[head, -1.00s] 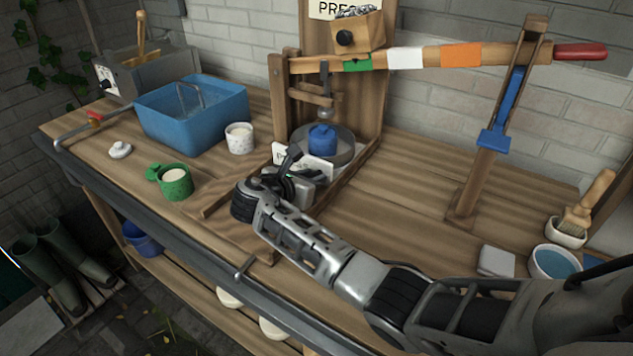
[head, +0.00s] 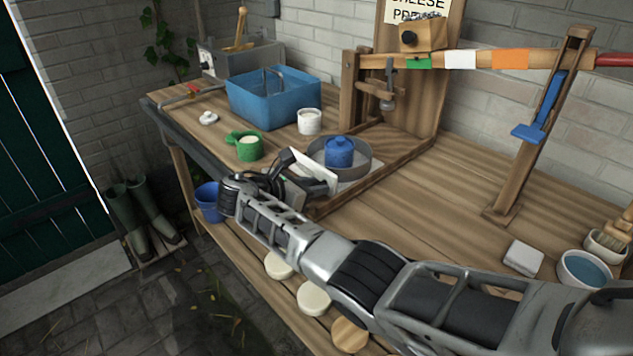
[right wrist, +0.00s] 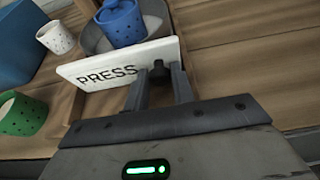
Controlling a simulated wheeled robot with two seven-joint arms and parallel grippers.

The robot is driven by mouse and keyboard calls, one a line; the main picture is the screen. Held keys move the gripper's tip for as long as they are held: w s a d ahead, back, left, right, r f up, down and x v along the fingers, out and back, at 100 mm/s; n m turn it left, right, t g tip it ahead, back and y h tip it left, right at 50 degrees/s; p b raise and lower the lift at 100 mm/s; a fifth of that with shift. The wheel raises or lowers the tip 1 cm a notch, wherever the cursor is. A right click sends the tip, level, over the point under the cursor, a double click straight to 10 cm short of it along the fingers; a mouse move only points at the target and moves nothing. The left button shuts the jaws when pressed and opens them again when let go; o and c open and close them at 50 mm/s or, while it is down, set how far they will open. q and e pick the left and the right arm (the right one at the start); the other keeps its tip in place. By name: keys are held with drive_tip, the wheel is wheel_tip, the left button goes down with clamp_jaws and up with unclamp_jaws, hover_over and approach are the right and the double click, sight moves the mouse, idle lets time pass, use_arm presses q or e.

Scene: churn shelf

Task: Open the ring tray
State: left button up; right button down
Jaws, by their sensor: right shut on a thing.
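The ring tray has a white front (head: 316,170), which reads PRESS in the right wrist view (right wrist: 112,72). Behind it a round grey metal pan (head: 364,167) holds a blue mould with a lid (head: 340,152). The tray sits forward of the press post, near the front edge of the bench. My right gripper (head: 300,181) is at the tray's front. In the right wrist view its fingers (right wrist: 160,82) are shut on the dark knob (right wrist: 159,68) of that front. The fingertips are partly hidden in the head view. My left gripper is not in view.
The press beam (head: 500,59) with coloured bands runs above the bench. A green pot (head: 248,149), a white cup (head: 310,122) and a blue basin (head: 262,105) stand left of the tray. A grey block (head: 523,258) and a bowl (head: 584,270) stand at right. The bench's middle right is clear.

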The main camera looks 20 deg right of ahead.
idle(0.3)
drive_tip(key=c, duration=1.3)
unclamp_jaws()
drive_tip(key=shift+o, duration=0.6)
drive_tip(key=shift+a, duration=0.15)
drive_tip(key=v, duration=1.6)
drive_tip(key=shift+b, duration=0.3)
drive_tip(key=shift+f, duration=0.2)
